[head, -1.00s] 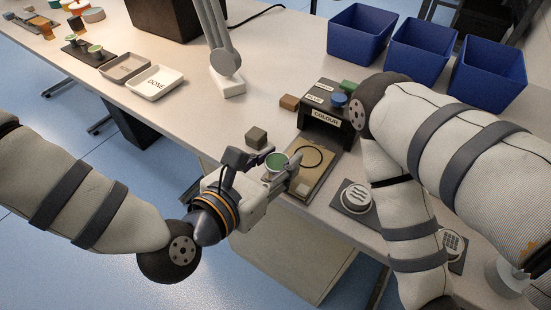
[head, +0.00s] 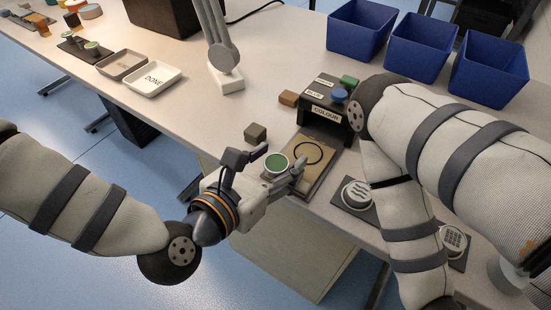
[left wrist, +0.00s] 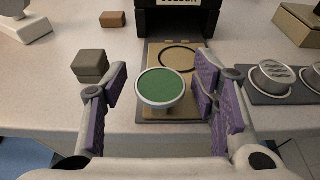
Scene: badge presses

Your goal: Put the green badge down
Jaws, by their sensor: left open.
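The green badge (head: 276,164), a round green face with a pale rim on a narrower base, stands at the near end of the tan board (head: 318,172), in front of the black ring (head: 308,152). It also shows in the left wrist view (left wrist: 167,87), green face up. My left gripper (head: 278,168) is open around the badge, one finger to each side. In the left wrist view the purple finger pads stand clear of it, with a gap on both sides. Its base is partly hidden. My right arm shows at the right, but its gripper does not.
A black box labelled COLOUR (head: 327,118) stands behind the board, with blue and green pieces on top. A dark block (head: 255,133) sits left of the board. Blue bins (head: 417,52) stand behind.

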